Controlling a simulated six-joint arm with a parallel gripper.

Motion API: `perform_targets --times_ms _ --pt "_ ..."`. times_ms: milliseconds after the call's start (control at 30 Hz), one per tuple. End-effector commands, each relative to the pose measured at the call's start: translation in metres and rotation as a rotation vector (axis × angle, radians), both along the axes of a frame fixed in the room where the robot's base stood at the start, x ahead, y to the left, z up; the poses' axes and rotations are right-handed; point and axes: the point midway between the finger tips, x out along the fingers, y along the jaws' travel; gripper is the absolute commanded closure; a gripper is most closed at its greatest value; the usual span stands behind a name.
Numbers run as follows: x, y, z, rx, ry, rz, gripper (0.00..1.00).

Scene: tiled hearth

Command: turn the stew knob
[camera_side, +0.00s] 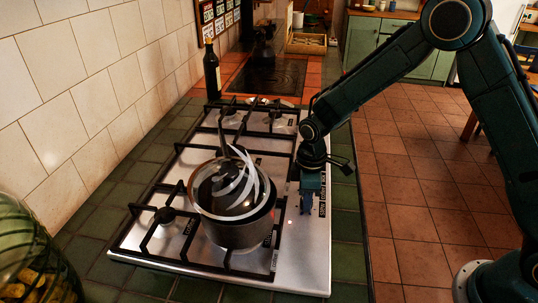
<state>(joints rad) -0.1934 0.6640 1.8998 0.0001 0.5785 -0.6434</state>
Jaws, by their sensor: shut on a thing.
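The steel hob (300,270) carries its controls along the right edge, with small dark labels (322,208) beside them that are too small to read surely. My gripper (307,208) points down at this edge, right of the pot, and is shut on a knob. The jaws hide the knob, so its turn angle cannot be seen, and I cannot tell from the label which knob it is.
A steel pot (240,234) with utensils in it stands on the front burner, close left of my gripper. Black pan supports (165,216) cover the hob. A dark bottle (211,72) stands behind, and a glass jar (30,255) is at front left.

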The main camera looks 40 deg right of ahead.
Motion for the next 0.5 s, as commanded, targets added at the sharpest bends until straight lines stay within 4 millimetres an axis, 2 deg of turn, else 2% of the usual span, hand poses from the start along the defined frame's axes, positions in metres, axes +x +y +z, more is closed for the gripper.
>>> perform_targets --times_ms 233,267,333,500 --pt "0.0011 0.0003 0.0017 0.001 -0.003 -0.001 0.93" --pt "0.0011 0.0003 0.0017 0.001 -0.003 -0.001 0.64" --pt "0.0010 0.0003 0.0015 0.001 -0.003 -0.001 0.50" --pt "0.0006 0.0002 0.0008 0.001 -0.002 -0.002 0.48"
